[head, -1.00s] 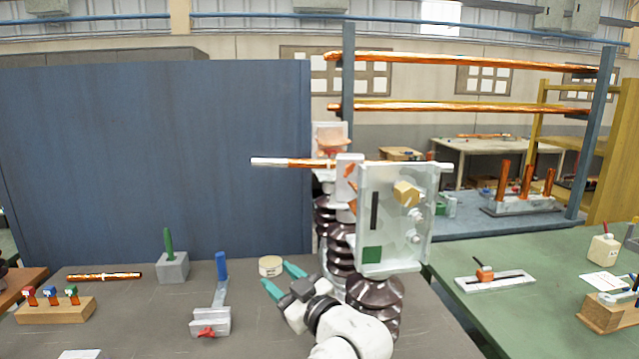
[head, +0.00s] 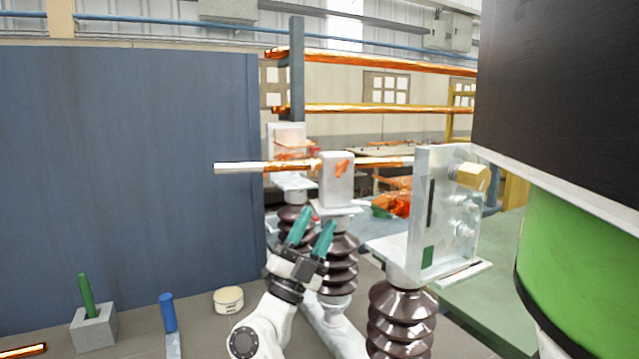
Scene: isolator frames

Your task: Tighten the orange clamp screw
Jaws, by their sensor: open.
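A white clamp block (head: 337,190) stands on a dark ribbed insulator (head: 338,262) in the middle. A copper rod (head: 300,165) with a pale end runs across at its height. Small orange parts (head: 342,168) show on the block's face; I cannot tell clearly which is the clamp screw. My gripper (head: 312,232) is open and empty, its two teal fingers pointing up, below the block and in front of the insulator in the picture. I see no contact with the block or screw. A pale upright plate (head: 428,205) with a brass hex bolt (head: 470,176) stands to the right.
A ribbed insulator (head: 402,318) stands under the plate, right of my arm. A round tin (head: 228,300), a green-handled tool (head: 87,295) in a grey block and a blue handle (head: 168,312) stand left. A large dark-and-green body, possibly mine, blocks the right side.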

